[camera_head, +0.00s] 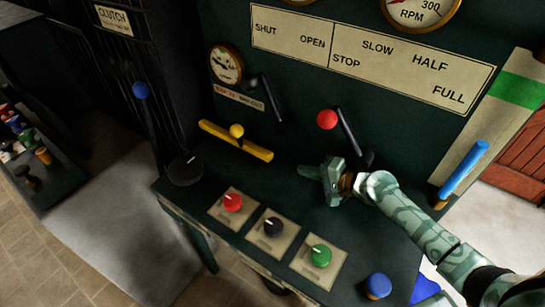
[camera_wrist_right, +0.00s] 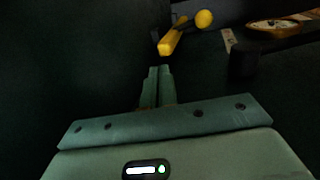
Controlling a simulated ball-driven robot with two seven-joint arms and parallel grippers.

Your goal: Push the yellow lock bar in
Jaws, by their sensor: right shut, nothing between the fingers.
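In the right wrist view the gripper (camera_wrist_right: 158,72) shows both fingers together, pointing towards the bar's end. My left gripper is not in view.
A red-knobbed lever (camera_head: 327,119) and a black lever (camera_head: 268,97) stand on the panel above. Red (camera_head: 232,202), black (camera_head: 273,227) and green (camera_head: 320,255) knobs sit on the desk in front. A blue-handled lever (camera_head: 464,168) stands at right.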

